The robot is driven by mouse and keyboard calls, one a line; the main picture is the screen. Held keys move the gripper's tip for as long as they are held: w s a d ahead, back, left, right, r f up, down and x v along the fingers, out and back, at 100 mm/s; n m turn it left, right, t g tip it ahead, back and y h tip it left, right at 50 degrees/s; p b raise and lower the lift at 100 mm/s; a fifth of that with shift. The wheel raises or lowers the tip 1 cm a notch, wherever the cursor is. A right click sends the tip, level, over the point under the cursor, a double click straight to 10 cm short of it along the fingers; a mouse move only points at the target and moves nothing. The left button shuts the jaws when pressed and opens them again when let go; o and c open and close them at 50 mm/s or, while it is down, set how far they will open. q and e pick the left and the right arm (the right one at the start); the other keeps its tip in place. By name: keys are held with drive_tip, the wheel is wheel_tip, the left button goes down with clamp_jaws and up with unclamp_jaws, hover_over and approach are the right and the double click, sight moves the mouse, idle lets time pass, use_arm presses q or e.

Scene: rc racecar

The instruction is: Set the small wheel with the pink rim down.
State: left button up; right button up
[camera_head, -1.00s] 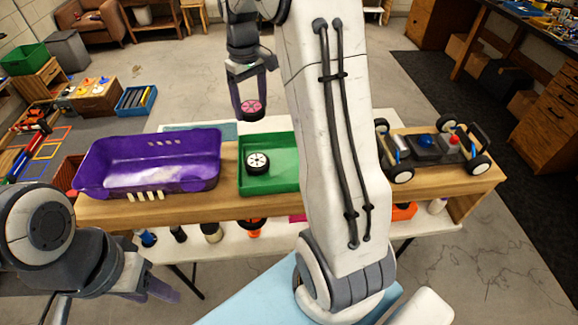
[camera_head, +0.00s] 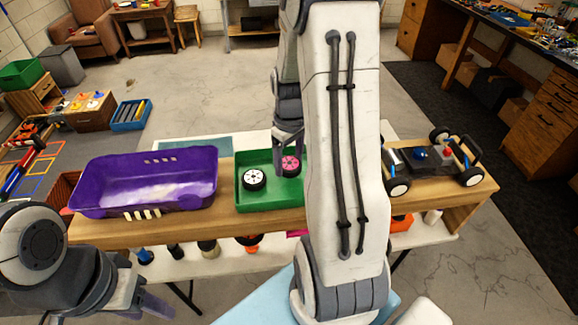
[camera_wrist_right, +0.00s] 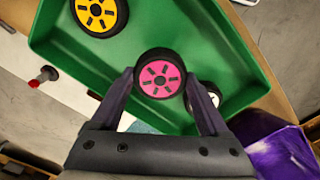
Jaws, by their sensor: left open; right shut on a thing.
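The small wheel with the pink rim (camera_head: 291,165) is at the green tray (camera_head: 262,198), right of a white-rimmed wheel (camera_head: 254,179). My right gripper (camera_head: 289,140) is shut on it; in the right wrist view the pink-rimmed wheel (camera_wrist_right: 159,80) sits between the two fingertips (camera_wrist_right: 160,88), over the green tray (camera_wrist_right: 226,45). I cannot tell whether it touches the tray floor. The white-rimmed wheel (camera_wrist_right: 212,100) is partly hidden behind a finger there. A yellow-rimmed wheel (camera_wrist_right: 97,14) lies in the tray's other end. My left gripper (camera_head: 150,302) is open and empty at the lower left.
The car chassis (camera_head: 432,157) with wheels stands at the right. My right arm hides part of the tray in the head view.

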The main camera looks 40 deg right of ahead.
sight(289, 163)
wheel_tip(289, 163, down, 2)
drive_tip(key=shift+f+p, duration=0.25)
drive_tip(key=shift+p, duration=0.1)
drive_tip(key=shift+f, duration=0.3)
drive_tip(key=shift+f, duration=0.1)
drive_tip(key=shift+f, duration=0.1)
drive_tip(key=o, duration=1.2)
